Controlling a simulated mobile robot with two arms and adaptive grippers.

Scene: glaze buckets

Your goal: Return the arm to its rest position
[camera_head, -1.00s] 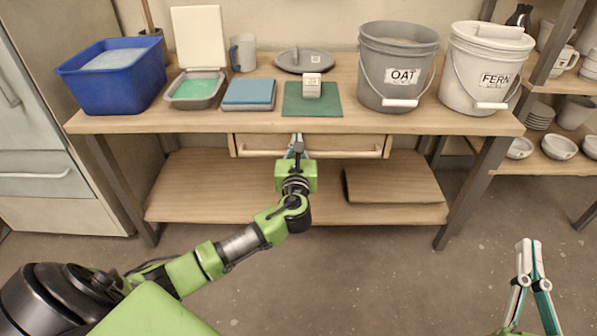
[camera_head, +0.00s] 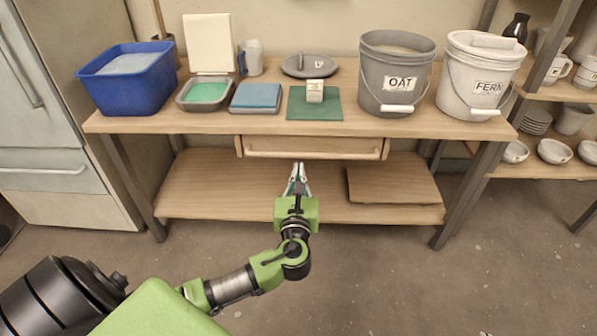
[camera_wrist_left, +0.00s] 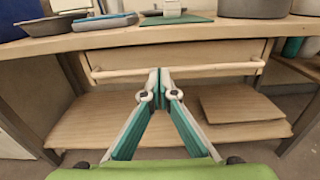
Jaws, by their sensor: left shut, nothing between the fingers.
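My left arm (camera_head: 232,288) reaches in from the lower left of the head view. Its gripper (camera_head: 299,168) is shut and empty, in front of the table just below the drawer (camera_head: 313,147). In the left wrist view the two fingertips (camera_wrist_left: 159,78) meet in front of the drawer's pale handle bar. They look apart from the bar, though the exact gap is hard to tell. The drawer looks shut. My right gripper is not in view now.
The table (camera_head: 200,124) holds a blue tub (camera_head: 125,85), a grey bucket marked OAT (camera_head: 395,72), a white bucket marked FERN (camera_head: 480,75) and a green mat (camera_head: 315,110). A lower shelf (camera_head: 240,187) carries a brown board (camera_head: 393,186). The floor in front is clear.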

